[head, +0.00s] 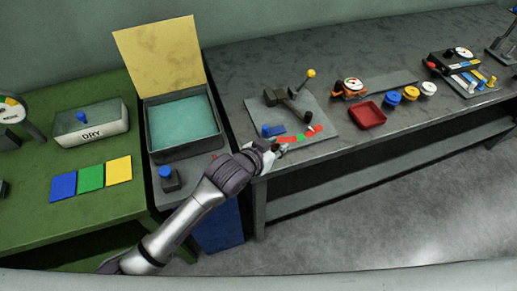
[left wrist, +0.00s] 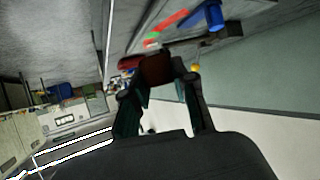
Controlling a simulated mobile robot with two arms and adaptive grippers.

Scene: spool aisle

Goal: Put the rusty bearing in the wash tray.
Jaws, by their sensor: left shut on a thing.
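My left gripper (head: 272,149) is at the front edge of the grey bench, near the colored strip of the press board. In the left wrist view its fingers (left wrist: 158,82) are shut on a dark reddish-brown piece, which looks like the rusty bearing (left wrist: 156,68). In the head view I cannot make the bearing out clearly at the fingertips. The wash tray appears to be the dark open bin (head: 149,126) with teal liquid, left of the gripper, its yellow lid (head: 160,55) raised behind it. My right gripper is not in view.
A grey board (head: 320,118) with a lever press lies just beyond the gripper. A red tray (head: 368,115) and several spools stand right of it. A blue-capped dark block (head: 168,178) stands before the bin. A tray marked DRY (head: 92,132) is on the green table.

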